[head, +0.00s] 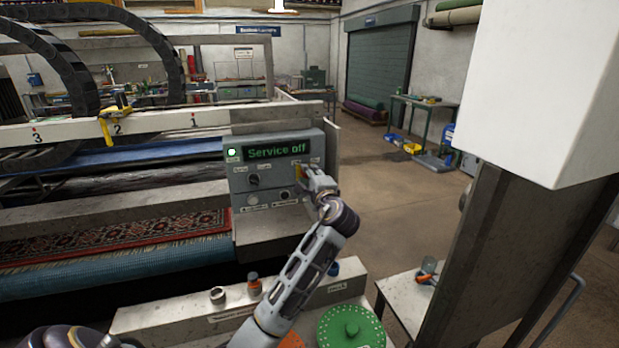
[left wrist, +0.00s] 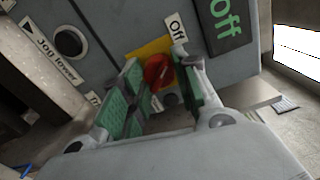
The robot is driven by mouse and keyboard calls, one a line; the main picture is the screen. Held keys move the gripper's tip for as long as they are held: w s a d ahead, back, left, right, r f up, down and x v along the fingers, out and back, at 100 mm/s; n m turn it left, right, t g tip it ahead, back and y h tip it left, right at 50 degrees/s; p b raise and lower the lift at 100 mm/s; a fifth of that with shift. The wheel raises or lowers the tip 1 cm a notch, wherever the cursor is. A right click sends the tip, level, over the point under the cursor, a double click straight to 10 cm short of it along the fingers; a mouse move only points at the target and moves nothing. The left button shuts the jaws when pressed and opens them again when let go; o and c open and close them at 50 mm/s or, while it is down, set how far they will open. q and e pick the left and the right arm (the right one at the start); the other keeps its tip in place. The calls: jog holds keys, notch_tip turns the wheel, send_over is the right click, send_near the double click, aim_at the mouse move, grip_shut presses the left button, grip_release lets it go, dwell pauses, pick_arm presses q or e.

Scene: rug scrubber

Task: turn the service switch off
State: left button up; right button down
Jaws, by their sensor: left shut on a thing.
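The service switch is a red knob (left wrist: 157,71) on a yellow plate (left wrist: 146,50), with an "Off" label (left wrist: 176,27) beside it. In the head view a bit of the yellow plate (head: 298,172) shows on the grey control panel (head: 241,181). The panel's display (head: 277,151) reads "Service off" in green, and a green lamp (head: 232,153) is lit. My left gripper (head: 307,173) is at the panel. In the left wrist view its green-padded fingers (left wrist: 159,80) are shut on the red knob, which they partly hide. My right gripper is not in view.
A black knob (head: 253,180) and other controls sit on the panel left of and below the switch. A patterned rug (head: 120,233) lies in the machine at left. A ledge with a green disc (head: 351,328) is below my arm. Open floor (head: 385,195) lies right of the panel.

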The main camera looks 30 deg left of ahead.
pick_arm(q)
jog(key=shift+f, duration=0.15)
jog(key=o, duration=1)
jog(key=shift+v, duration=6.05)
